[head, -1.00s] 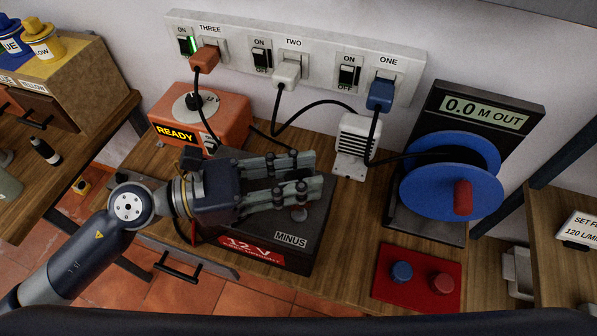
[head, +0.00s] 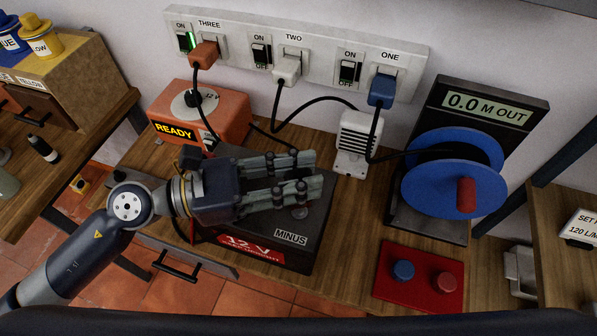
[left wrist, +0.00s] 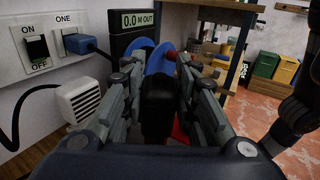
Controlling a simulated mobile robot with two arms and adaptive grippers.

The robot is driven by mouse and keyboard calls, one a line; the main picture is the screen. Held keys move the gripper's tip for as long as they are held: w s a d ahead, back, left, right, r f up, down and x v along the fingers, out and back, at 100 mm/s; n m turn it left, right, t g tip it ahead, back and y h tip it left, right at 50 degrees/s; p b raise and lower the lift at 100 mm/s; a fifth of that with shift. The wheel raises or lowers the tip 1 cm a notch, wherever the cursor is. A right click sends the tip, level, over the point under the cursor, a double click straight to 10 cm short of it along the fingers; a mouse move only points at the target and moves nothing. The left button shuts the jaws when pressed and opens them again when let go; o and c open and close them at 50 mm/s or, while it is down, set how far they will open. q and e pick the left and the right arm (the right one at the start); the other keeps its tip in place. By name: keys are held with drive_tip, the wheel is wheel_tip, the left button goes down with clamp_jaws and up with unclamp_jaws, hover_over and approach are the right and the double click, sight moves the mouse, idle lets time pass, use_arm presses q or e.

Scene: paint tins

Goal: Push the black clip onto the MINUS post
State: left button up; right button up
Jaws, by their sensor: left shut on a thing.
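A dark battery (head: 312,222) with a red 12 V label stands on the bench, with MINUS written near its front right corner. My left gripper (head: 304,175) reaches over its top from the left. In the left wrist view the gripper is shut on the black clip (left wrist: 158,108), which sits upright between the fingers. In the head view the fingers hide most of the clip. A small round grey piece (head: 300,212), probably the MINUS post, shows just below the near finger. Whether the clip touches the post cannot be told. My right gripper is not in view.
Behind the battery is an orange charger (head: 228,108) reading READY. A white adapter (head: 357,143), a blue cable reel (head: 435,185) and a red board (head: 420,290) with two knobs stand to the right. A socket strip (head: 325,65) with plugs and cables runs along the wall.

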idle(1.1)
use_arm(q)
drive_tip(key=shift+f+b, duration=0.65)
drive_tip(key=shift+b, duration=0.3)
drive_tip(key=shift+f+b, duration=0.9)
drive_tip(key=o, duration=1)
drive_tip(key=v, duration=1.2)
